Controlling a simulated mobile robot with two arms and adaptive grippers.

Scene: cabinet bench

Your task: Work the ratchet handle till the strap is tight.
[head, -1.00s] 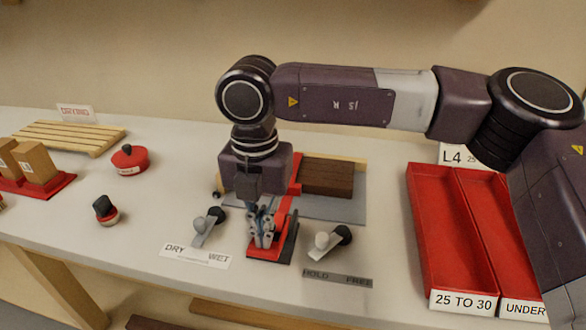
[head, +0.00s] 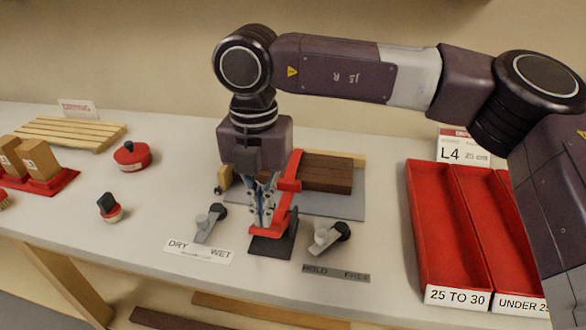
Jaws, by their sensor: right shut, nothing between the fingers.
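The red ratchet handle (head: 289,201) stands tilted up from its dark base (head: 272,246) in the middle of the bench. My right gripper (head: 262,220) points down just left of the handle, its fingers shut and empty. I cannot tell whether the fingers touch the handle. A dark brown wooden block (head: 326,172) lies behind on a grey plate (head: 335,205). The red strap is hard to tell apart from the handle here, so its tightness cannot be seen. My left gripper is not in view.
A grey lever (head: 211,222) with a DRY/WET label stands left of the ratchet, another lever (head: 328,238) with HOLD/FREE right of it. Red bins (head: 437,288) stand at right. A red round pot (head: 131,155) and a small stamp-like knob (head: 109,208) are at left.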

